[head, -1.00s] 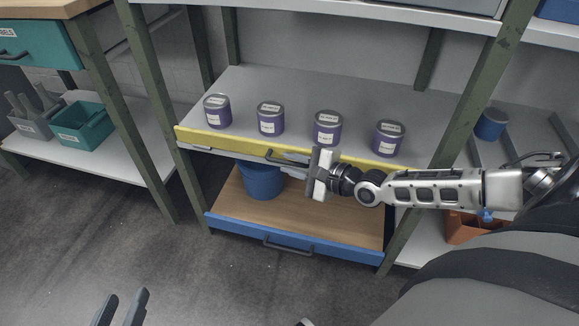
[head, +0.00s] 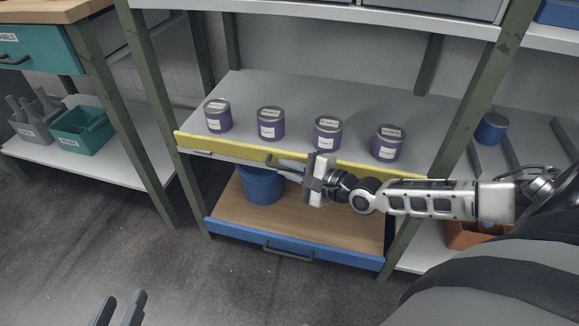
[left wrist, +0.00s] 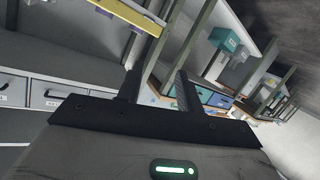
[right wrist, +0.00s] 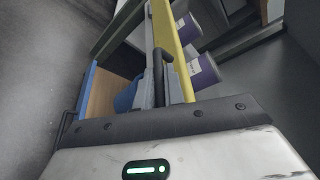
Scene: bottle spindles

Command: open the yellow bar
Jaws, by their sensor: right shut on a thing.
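The yellow bar (head: 225,146) runs along the front edge of the grey shelf and carries a dark handle (head: 273,159). In the right wrist view the yellow bar (right wrist: 168,30) stands upright in the picture, with the dark handle (right wrist: 159,68) beside it. My right gripper (head: 293,166) is at the bar's front, shut on the handle; its fingers partly hide the handle's right part. My left gripper (head: 121,309) is at the lower left, open and empty, away from the bar. Its spread fingers also show in the left wrist view (left wrist: 157,88).
Several purple cans (head: 327,133) stand on the shelf behind the bar. Below are a blue bucket (head: 262,186) on a wooden board and a blue front (head: 300,250) with a handle. A green post (head: 150,110) stands at the left. The floor in front is clear.

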